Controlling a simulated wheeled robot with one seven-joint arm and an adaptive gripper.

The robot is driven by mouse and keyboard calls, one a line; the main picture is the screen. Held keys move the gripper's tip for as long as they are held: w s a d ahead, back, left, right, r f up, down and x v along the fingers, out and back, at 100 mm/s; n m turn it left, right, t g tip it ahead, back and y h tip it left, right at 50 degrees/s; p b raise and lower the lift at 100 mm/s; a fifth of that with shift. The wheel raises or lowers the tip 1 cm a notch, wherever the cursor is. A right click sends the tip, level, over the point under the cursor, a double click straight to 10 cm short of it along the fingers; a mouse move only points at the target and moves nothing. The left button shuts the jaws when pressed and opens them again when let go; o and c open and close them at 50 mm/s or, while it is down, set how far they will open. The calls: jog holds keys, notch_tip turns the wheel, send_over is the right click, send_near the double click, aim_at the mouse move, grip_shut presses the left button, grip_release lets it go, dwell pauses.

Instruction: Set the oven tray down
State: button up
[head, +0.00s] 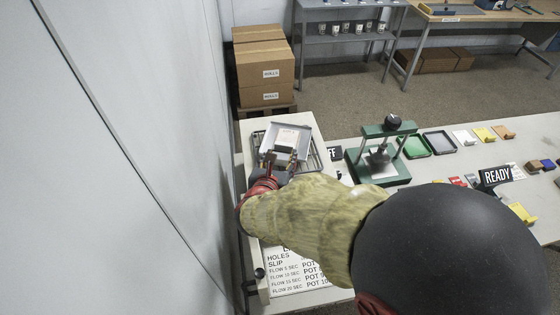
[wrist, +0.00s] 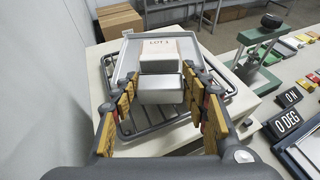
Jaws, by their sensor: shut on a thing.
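The oven tray (head: 272,141) is a shallow grey metal tray with a pale block marked LOT 1 (wrist: 160,48) on it. It also shows in the wrist view (wrist: 125,70), with a grey block-like grip (wrist: 162,95) at its near side. My gripper (head: 281,163) is shut on the tray at that near grip, one finger pair on each side in the wrist view (wrist: 162,88). The tray is over a dark wire rack (wrist: 125,128) on the white bench. I cannot tell whether the tray touches the rack. The tray hides the rack's middle.
A green press (head: 378,165) stands to the right of the rack. Green and black shallow trays (head: 416,146) and coloured blocks lie further right, by a READY sign (head: 495,175). A wall runs close on the left. Cardboard boxes (head: 264,75) stand behind the bench.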

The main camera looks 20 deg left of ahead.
jog(key=shift+f, duration=0.6)
jog(key=shift+f, duration=0.1)
jog(key=o, duration=1.3)
jog(key=shift+f, duration=0.1)
jog(key=shift+s+r, duration=0.35)
jog(key=v, duration=1.1)
jog(key=shift+s+p, duration=0.15)
jog(key=shift+p, duration=0.25)
jog(key=shift+d, duration=0.2)
